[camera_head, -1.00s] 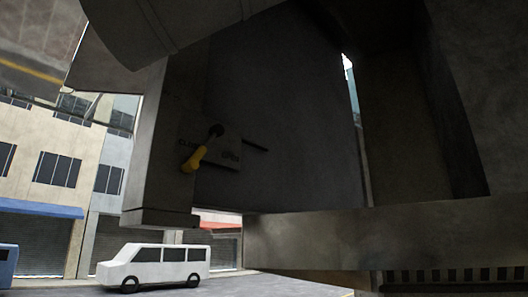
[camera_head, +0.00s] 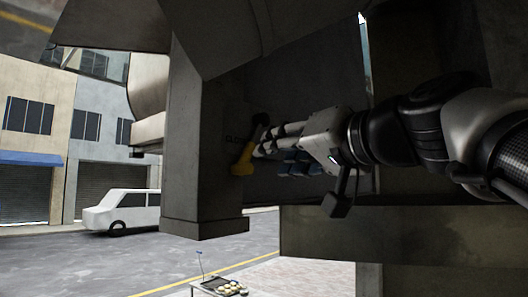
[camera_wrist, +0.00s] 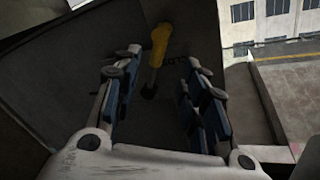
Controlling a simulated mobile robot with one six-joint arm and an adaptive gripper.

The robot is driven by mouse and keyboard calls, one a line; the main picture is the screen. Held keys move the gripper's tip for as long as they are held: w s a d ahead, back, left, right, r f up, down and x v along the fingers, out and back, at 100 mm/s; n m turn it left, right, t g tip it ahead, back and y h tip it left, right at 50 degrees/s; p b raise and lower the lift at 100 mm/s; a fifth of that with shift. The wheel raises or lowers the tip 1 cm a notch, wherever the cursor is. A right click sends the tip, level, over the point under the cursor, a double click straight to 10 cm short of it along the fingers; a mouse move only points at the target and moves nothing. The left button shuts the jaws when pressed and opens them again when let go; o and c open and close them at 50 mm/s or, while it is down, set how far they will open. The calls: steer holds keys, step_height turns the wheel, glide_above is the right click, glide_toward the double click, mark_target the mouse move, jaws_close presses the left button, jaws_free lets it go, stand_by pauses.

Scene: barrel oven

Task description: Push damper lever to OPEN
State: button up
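The damper lever (camera_head: 243,163) has a yellow handle and a dark pivot and hangs down and slightly left on the dark oven wall, beside the CLOSED lettering. In the wrist view the yellow handle (camera_wrist: 160,42) is ahead, between the lines of the two fingers, with its pivot nearer the gripper. My gripper (camera_head: 266,153) reaches in from the right, just right of the lever. Its fingers stand apart in the wrist view (camera_wrist: 160,65), with nothing clamped between them. Whether a finger touches the lever cannot be told. The OPEN lettering is hidden behind my gripper.
A grey pillar (camera_head: 198,140) stands just left of the lever, and a wide ledge (camera_head: 400,232) runs below my arm. A table with a dark tray (camera_head: 222,287) of pale round items is at the bottom. A white van (camera_head: 125,210) is on the street.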

mark_target(247, 159)
steer(key=p+x, duration=0.3)
steer(key=x, duration=0.8)
steer(key=shift+s, duration=0.1)
steer(key=shift+c, duration=0.5)
jaws_close()
